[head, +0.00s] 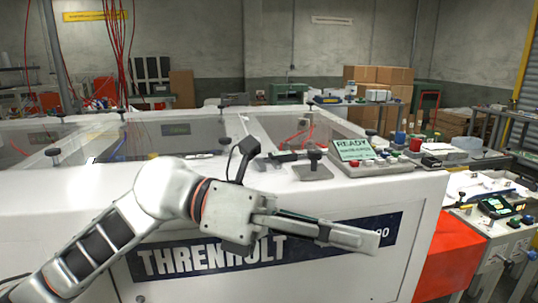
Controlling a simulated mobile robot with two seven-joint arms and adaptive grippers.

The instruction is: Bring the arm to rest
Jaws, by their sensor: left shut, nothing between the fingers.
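My left arm comes in from the lower left, and its gripper (372,239) points to the right in front of the white machine (300,283). The gripper's fingers are together with nothing between them. It covers part of the dark label reading "THRENHOLT" (205,259) on the machine's front panel. I cannot tell how far the gripper is from the panel. My right gripper is not in view.
On the machine's top edge stand a green "READY" display (355,150), a row of buttons (392,164) and black clamp knobs (315,158). A red panel (449,258) and a cluttered side bench (490,210) are at right. Cardboard boxes (380,76) stand behind.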

